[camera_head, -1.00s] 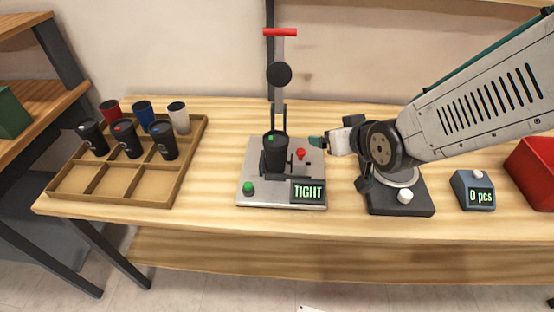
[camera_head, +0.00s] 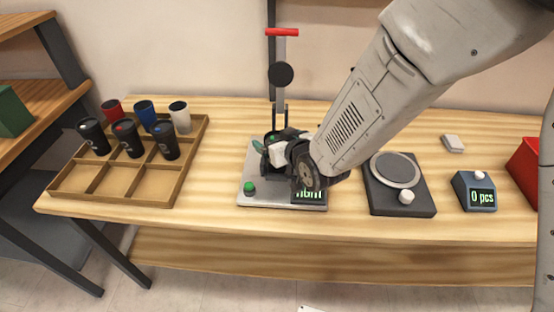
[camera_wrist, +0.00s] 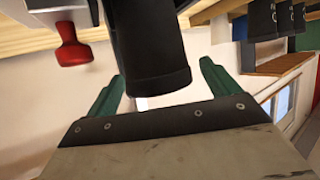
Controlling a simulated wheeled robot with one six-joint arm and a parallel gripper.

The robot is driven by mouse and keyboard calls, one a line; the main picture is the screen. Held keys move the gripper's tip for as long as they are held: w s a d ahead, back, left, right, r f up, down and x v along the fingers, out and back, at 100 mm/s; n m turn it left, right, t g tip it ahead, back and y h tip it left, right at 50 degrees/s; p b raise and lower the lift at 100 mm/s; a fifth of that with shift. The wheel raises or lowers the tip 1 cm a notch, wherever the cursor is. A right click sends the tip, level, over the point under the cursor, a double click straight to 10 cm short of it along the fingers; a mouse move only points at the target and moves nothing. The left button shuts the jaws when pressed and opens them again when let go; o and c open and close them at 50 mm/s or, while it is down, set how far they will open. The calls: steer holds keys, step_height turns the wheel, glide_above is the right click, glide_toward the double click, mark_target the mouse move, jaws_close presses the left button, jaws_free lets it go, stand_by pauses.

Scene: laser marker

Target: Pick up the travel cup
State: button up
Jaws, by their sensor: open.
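A black travel cup (camera_head: 271,138) with a green mark on top stands in the grey test station (camera_head: 250,172), mostly hidden behind my gripper in the head view. In the wrist view the dark cup (camera_wrist: 150,50) shows large, between and just past the green fingers. My gripper (camera_wrist: 163,72) is open, with one finger on each side of the cup. In the head view my gripper (camera_head: 268,150) is at the cup's height over the station. I cannot tell whether either finger touches the cup.
The station has a red-handled lever (camera_head: 281,32), a green button (camera_head: 249,188) and a partly covered display. A wooden tray (camera_head: 110,183) with several cups stands left. A round-plate scale (camera_head: 395,170), a counter box (camera_head: 474,192) and a red bin (camera_head: 525,160) stand right.

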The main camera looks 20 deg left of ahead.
steer(key=shift+c, duration=0.3)
steer(key=c, duration=0.7)
